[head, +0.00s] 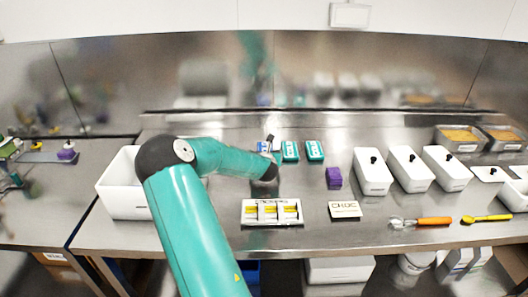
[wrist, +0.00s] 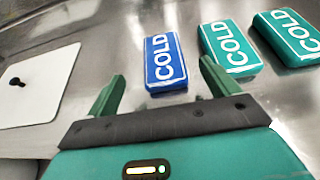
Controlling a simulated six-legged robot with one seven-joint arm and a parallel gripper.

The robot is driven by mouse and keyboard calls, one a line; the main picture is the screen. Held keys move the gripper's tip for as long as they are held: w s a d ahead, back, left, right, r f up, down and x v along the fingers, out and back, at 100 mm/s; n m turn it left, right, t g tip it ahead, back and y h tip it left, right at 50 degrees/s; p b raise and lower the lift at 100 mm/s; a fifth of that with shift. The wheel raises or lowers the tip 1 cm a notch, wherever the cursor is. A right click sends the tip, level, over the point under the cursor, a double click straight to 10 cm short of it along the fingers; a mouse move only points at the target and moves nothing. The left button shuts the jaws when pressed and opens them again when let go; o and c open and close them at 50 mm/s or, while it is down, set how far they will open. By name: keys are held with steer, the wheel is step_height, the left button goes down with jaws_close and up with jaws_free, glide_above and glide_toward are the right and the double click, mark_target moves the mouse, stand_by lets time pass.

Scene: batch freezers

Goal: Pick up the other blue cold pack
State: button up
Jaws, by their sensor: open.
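A blue cold pack (wrist: 165,60) with white "COLD" lettering lies flat on the steel counter in the wrist view, just ahead of my gripper. I see only one blue cold pack.
A white bin (head: 122,190) stands left of my arm. A tray with yellow-marked items (head: 271,223), a CHOC sign (head: 345,209) and a purple stack (head: 334,178) sit nearby. White lidded tubs (head: 372,177) stand farther right. A white lid (wrist: 38,88) lies left in the wrist view.

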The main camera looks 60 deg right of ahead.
mark_target(265, 149)
steer(key=shift+x, duration=3.9)
steer(key=shift+s, duration=0.2)
steer(key=c, duration=1.2)
